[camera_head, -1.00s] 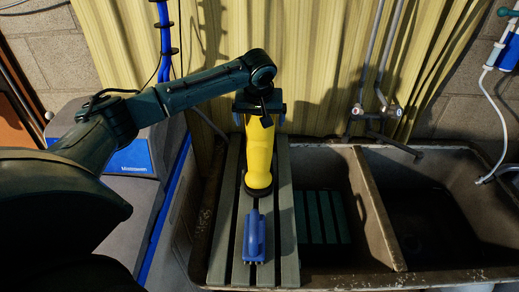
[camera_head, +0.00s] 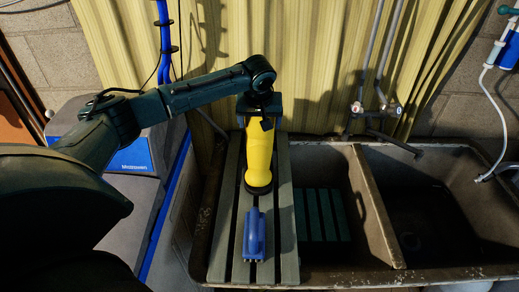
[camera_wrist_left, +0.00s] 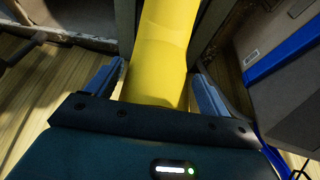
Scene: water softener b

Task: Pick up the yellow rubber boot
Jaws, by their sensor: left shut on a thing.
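My left gripper (camera_head: 259,112) is at the top of the boot's shaft, coming from behind and above. In the left wrist view the boot (camera_wrist_left: 162,55) lies between the two blue-grey fingers of my left gripper (camera_wrist_left: 158,88), which is shut on it. The boot's top edge is hidden by the gripper. My right gripper is not in view.
A blue brush-like object (camera_head: 254,234) lies on the slatted board (camera_head: 285,225) just in front of the boot. The double stone sink (camera_head: 375,215) is to the right, with taps (camera_head: 378,108) behind it. A grey softener cabinet (camera_head: 110,215) stands at left.

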